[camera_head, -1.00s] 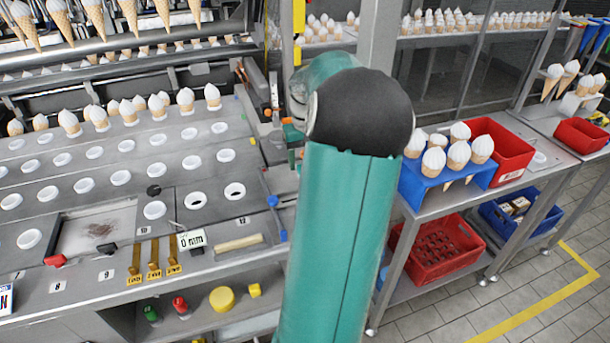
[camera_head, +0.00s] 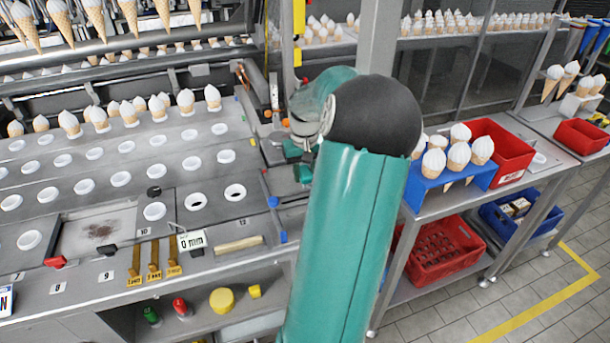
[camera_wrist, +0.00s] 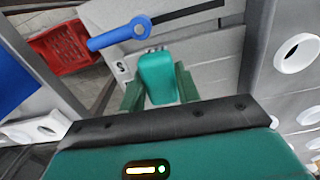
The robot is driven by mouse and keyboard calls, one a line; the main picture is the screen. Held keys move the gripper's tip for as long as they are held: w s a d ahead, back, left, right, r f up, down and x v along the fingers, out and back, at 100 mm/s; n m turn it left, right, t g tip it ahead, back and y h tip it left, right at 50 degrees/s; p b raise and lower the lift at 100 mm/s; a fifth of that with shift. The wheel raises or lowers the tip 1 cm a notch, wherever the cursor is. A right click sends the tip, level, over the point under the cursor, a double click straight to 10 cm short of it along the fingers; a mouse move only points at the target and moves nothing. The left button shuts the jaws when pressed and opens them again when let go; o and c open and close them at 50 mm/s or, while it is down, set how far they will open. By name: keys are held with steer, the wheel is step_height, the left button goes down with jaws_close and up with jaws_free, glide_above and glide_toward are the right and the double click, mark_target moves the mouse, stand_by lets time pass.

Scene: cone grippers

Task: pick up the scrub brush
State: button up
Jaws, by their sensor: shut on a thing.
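My gripper (camera_wrist: 158,92) shows in the wrist view with its two dark green fingers shut on a teal, rounded block, which I take to be the scrub brush (camera_wrist: 159,78). A row of small pale bumps shows at its far end. The brush is off any surface as far as I can tell. In the head view my gripper (camera_head: 297,160) is small and partly hidden behind my own teal arm, beside the right edge of the machine; the brush cannot be made out there.
A blue lever (camera_wrist: 120,34) is close beyond the brush. The machine table (camera_head: 120,225) with round holes lies left. A blue cone holder (camera_head: 425,188) and a red bin (camera_head: 507,150) stand on the right bench. A red crate (camera_head: 440,252) is on the shelf below.

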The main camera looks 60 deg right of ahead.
mark_target(305, 171)
steer(key=shift+r, duration=0.1)
step_height(305, 171, up, 10)
steer(key=shift+f, duration=0.1)
steer(key=o, duration=0.4)
steer(key=c, duration=0.3)
steer(key=shift+a, duration=0.1)
